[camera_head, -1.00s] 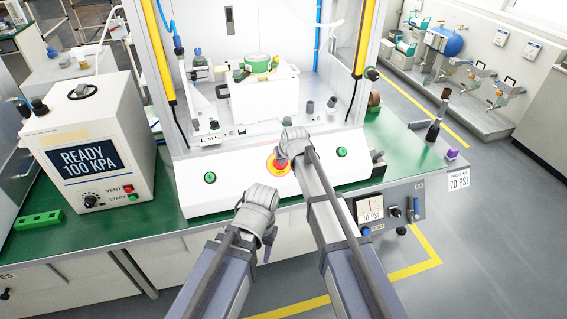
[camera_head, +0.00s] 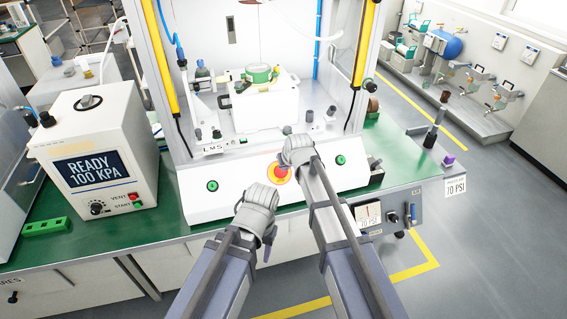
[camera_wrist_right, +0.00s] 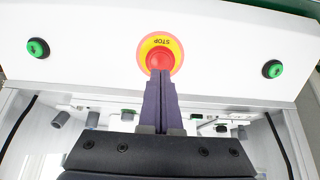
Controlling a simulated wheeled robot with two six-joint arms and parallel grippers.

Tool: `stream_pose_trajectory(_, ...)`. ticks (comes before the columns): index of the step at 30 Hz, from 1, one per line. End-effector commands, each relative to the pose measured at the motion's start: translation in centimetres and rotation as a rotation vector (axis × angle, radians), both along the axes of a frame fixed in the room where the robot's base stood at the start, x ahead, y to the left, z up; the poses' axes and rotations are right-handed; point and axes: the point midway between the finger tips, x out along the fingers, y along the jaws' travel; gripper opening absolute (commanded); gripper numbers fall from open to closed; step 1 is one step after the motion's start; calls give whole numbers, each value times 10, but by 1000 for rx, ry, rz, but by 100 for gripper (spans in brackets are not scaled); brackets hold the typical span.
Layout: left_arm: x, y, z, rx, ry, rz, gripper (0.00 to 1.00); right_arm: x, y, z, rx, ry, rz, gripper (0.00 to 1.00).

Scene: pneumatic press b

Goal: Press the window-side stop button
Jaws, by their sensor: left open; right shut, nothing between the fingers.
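The red stop button (camera_head: 281,174) with its yellow ring sits in the middle of the press's white front panel (camera_head: 235,190), between two green buttons. In the right wrist view the stop button (camera_wrist_right: 160,59) appears upside down at top centre. My right gripper (camera_wrist_right: 161,76) is shut and empty, its fingertips at the button's red cap; I cannot tell whether they touch or press it. In the head view my right gripper (camera_head: 296,150) covers part of the button's right side. My left gripper (camera_head: 266,250) is open, low in front of the panel, its fingers mostly hidden.
Green buttons (camera_head: 212,186) and (camera_head: 340,160) flank the stop button. A white vacuum unit (camera_head: 100,150) stands left on the green bench, with a green block (camera_head: 46,227) beside it. A regulator box (camera_head: 385,213) hangs at the bench's right front.

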Motion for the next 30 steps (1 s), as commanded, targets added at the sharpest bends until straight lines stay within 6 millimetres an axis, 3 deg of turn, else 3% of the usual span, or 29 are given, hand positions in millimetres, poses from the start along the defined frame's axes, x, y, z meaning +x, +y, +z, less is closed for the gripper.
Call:
stream_pose_trajectory(1,0,0,17,0,0,0,50,-7,-2,17,0,0,0,0)
stream_pose_trajectory(12,0,0,66,0,0,0,50,-37,-10,66,1,-2,-1,0)
stream_pose_trajectory(30,0,0,69,0,0,0,50,-41,-11,69,1,-2,-1,0)
